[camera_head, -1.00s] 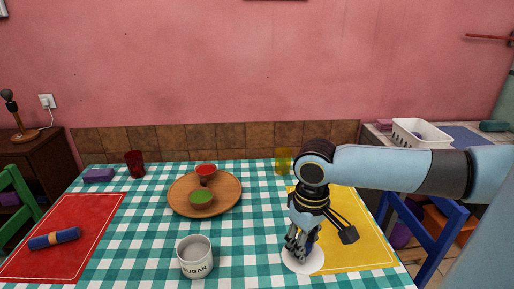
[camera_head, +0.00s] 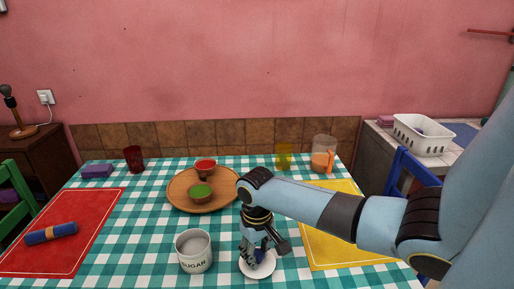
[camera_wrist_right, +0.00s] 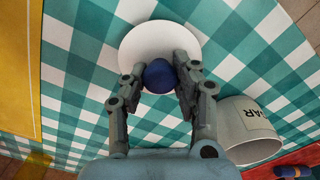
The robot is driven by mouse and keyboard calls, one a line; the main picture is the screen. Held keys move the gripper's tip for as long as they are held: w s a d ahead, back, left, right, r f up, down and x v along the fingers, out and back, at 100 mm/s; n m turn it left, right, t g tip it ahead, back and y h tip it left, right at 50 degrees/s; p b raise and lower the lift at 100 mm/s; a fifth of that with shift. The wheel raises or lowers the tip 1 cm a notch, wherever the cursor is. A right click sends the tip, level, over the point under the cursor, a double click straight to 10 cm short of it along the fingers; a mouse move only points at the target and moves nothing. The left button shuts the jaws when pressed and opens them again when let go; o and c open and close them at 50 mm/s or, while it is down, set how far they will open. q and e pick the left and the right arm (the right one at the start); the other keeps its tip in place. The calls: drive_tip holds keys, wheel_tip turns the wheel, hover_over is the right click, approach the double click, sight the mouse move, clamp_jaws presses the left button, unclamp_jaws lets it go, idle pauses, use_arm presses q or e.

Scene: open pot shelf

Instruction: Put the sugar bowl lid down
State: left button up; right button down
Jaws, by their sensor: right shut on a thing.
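The sugar bowl (camera_head: 194,252) is a white open pot marked SUGAR on the checked cloth, and its side shows in the right wrist view (camera_wrist_right: 249,140). The sugar bowl lid (camera_head: 262,271) is a white disc with a blue knob, just right of the bowl and apart from it. My right gripper (camera_head: 256,256) points down over the lid and is shut on its knob. In the right wrist view the fingers clasp the blue knob (camera_wrist_right: 159,76) over the white disc (camera_wrist_right: 150,38). I cannot tell whether the disc touches the cloth. My left gripper is not in view.
A yellow mat (camera_head: 332,246) is at the right, a red mat (camera_head: 82,222) at the left. A jug (camera_head: 323,154) stands at the back right.

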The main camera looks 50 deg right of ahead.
sight(258, 253)
drive_tip(key=c, duration=1)
unclamp_jaws()
drive_tip(key=shift+f, duration=0.1)
wheel_tip(258, 253, up, 12)
drive_tip(key=shift+r+p, duration=0.1)
drive_tip(key=shift+p, duration=0.7)
drive_tip(key=shift+s, duration=0.1)
